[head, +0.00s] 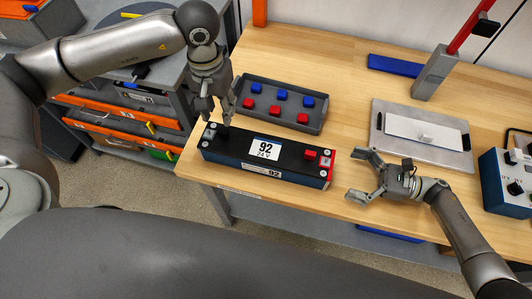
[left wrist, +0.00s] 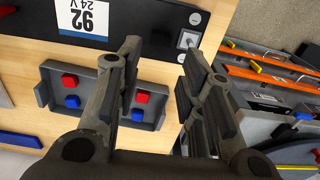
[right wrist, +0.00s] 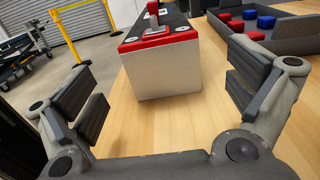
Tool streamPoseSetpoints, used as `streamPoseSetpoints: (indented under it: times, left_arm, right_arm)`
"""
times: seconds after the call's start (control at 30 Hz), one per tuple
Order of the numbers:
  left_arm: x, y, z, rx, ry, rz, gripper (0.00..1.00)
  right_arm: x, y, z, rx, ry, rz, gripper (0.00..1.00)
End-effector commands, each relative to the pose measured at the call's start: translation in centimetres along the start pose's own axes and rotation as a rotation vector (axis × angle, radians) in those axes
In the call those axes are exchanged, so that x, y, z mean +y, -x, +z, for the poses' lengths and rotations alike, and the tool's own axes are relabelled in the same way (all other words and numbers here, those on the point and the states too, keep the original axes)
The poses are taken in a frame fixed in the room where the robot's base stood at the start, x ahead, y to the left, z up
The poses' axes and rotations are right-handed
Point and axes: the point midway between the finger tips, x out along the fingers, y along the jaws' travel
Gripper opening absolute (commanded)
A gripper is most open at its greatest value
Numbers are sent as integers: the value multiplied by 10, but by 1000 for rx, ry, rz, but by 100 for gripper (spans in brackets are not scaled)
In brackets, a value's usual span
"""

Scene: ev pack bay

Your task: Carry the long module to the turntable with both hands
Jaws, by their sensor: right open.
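The long module (head: 225,157) is a black-topped bar with a white "92 24 V" label and a red right end. It lies along the table's front edge. In the left wrist view its label end (left wrist: 140,12) shows at the top. My left gripper (head: 215,112) points down over the module's left end, fingers apart. My right gripper (head: 362,176) is open and empty, right of the red end. The right wrist view shows that end (right wrist: 165,70) between and beyond the fingers, apart from them. A dark round disc (head: 108,50), perhaps the turntable, is partly hidden behind my left arm.
A grey tray (head: 315,124) with red and blue blocks sits just behind the module. A metal plate (head: 455,160) with a white block, a red-handled post (head: 433,75) and a blue control box (head: 490,185) stand right. Orange-edged drawers (head: 118,113) are left of the table.

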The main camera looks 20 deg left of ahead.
Motion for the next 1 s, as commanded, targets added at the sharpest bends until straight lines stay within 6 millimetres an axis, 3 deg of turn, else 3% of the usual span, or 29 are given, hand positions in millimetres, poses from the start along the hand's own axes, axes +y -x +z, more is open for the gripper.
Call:
streamPoseSetpoints:
  times: [0.2,0.43,0.6,0.9,1.0]
  left_arm:
    - [0,-42,1,-4,1,0,36]
    - [0,-74,1,-2,1,1,36]
    - [0,-83,0,-1,0,1,36]
    - [0,-84,0,0,0,1,36]
    - [0,-84,0,0,0,1,23]
  right_arm:
    - [1,-42,1,-3,-1,2,100]
    - [0,-74,0,-1,-1,1,100]
    - [0,-84,0,-1,-2,0,100]
    - [0,-84,0,0,-2,0,100]
    - [0,-84,0,0,-2,0,87]
